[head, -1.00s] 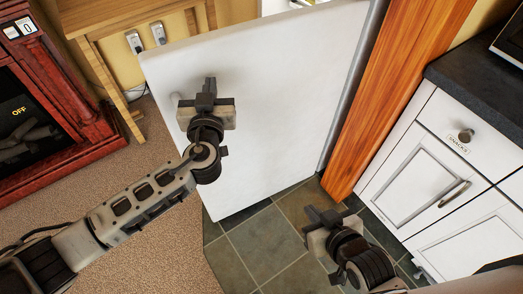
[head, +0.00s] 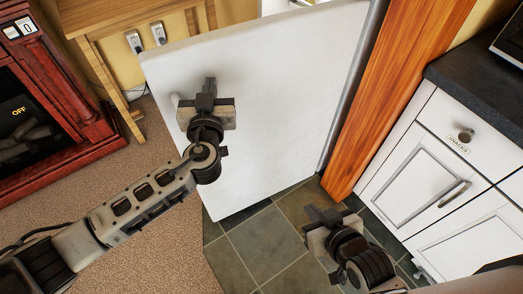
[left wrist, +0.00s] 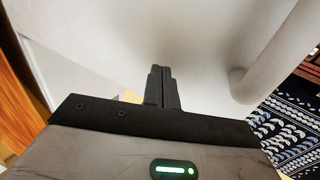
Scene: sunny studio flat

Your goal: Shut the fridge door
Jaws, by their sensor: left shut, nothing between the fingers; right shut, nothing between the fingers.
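The white fridge door (head: 280,90) stands open in the head view, swung out to the left from its hinge side by the wooden panel. My left gripper (head: 207,84) is shut and empty in front of the door's outer face, near its free left edge. Whether it touches the door I cannot tell. In the left wrist view, its fingers (left wrist: 164,74) point at the white door surface (left wrist: 150,35), with the rounded handle (left wrist: 240,86) to their right. My right gripper (head: 314,213) is shut and empty over the tiled floor, below and apart from the door.
A wooden panel (head: 392,95) stands right of the door. White cabinets (head: 420,185) with a dark countertop (head: 480,90) are at the right. A wooden table (head: 100,30) and a dark red fireplace (head: 85,120) are at the left. Tiled floor (head: 265,245) lies below the door.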

